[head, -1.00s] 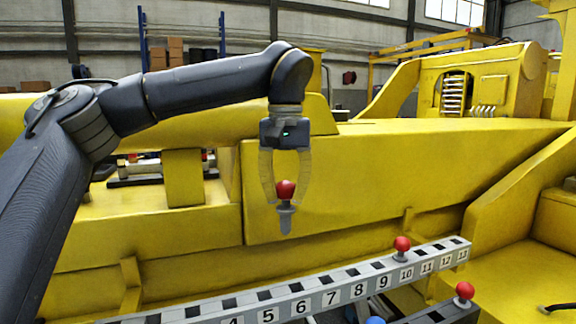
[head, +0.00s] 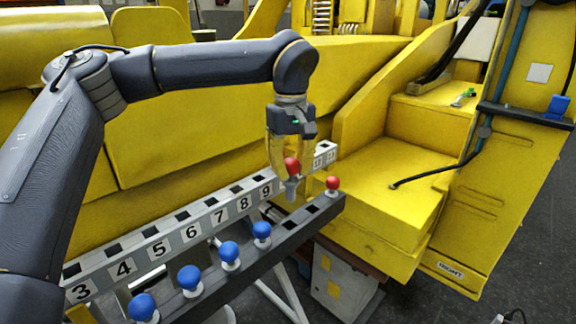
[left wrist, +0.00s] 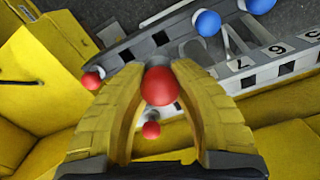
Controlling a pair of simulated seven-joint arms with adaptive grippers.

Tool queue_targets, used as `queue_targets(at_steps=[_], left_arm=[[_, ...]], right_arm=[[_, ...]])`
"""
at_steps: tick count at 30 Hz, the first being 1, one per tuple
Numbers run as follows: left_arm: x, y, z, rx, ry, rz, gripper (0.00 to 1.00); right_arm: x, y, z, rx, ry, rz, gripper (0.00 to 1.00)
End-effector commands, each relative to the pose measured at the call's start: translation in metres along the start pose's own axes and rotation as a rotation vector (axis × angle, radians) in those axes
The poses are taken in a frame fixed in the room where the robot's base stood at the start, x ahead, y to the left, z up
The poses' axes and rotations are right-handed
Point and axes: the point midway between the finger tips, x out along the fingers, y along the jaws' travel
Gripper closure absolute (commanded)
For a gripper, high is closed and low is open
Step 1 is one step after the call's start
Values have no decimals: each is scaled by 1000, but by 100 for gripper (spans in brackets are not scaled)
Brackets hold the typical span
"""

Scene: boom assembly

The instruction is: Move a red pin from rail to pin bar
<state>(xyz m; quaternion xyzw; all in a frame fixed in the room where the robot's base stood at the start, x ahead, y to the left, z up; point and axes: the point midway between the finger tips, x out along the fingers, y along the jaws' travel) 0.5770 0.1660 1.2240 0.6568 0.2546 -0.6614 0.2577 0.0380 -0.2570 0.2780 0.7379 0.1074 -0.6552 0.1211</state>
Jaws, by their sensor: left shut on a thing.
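My left gripper (head: 290,168) is shut on a red pin (head: 292,164), round red head up and grey shank pointing down. The held pin appears in front of the right part of the numbered bar (head: 133,266); its height above the bars is hard to tell. In the left wrist view the red head (left wrist: 160,86) sits between the yellow fingers (left wrist: 160,95). Another red pin (head: 332,184) stands at the right end of the dark bar (head: 318,204). A further red pin (left wrist: 151,130) shows behind the held one in the left wrist view. My right gripper is out of view.
Several blue pins (head: 229,251) stand along the dark bar, which runs in front of the numbered bar. The numbered bar has a row of dark square holes. A yellow stepped block (head: 400,195) rises beyond the bars' right end. A yellow boom lies behind.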

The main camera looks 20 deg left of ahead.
Motion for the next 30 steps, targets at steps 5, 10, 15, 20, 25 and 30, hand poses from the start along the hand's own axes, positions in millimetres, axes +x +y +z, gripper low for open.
queue_targets(at_steps=[5,10,15,20,25,30], left_arm=[[2,1,0,-34,-1,0,100],[10,0,0,-35,-1,0,100],[22,0,0,-34,-1,0,100],[32,1,-1,-34,-1,0,100],[43,0,0,-33,-1,0,100],[54,1,-1,-33,-1,0,100]], right_arm=[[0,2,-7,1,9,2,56],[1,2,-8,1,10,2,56],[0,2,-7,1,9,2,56],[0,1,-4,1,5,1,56],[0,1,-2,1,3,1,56],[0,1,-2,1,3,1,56]])
